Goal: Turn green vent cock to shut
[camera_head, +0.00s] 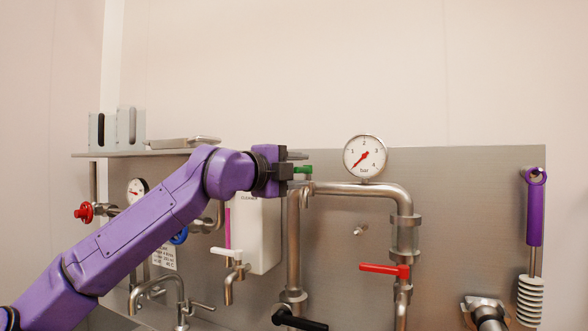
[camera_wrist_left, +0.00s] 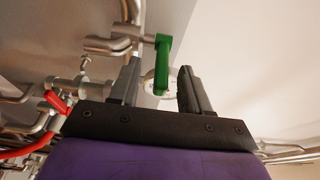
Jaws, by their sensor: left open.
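The green vent cock (camera_head: 303,170) is a small green lever at the top of the steel pipework, just left of the pressure gauge. In the left wrist view its green handle (camera_wrist_left: 162,62) hangs between the two fingers, with a gap showing on both sides. My left gripper (camera_wrist_left: 158,85) is open around the handle. In the head view my left gripper (camera_head: 297,168) reaches in from the left and overlaps part of the cock. My right gripper is not in view.
The round gauge (camera_head: 365,157) sits close to the right of the cock. A red lever (camera_head: 384,269), a black lever (camera_head: 300,319) and a white-handled tap (camera_head: 227,252) are lower. A white container (camera_head: 262,235) stands below my wrist.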

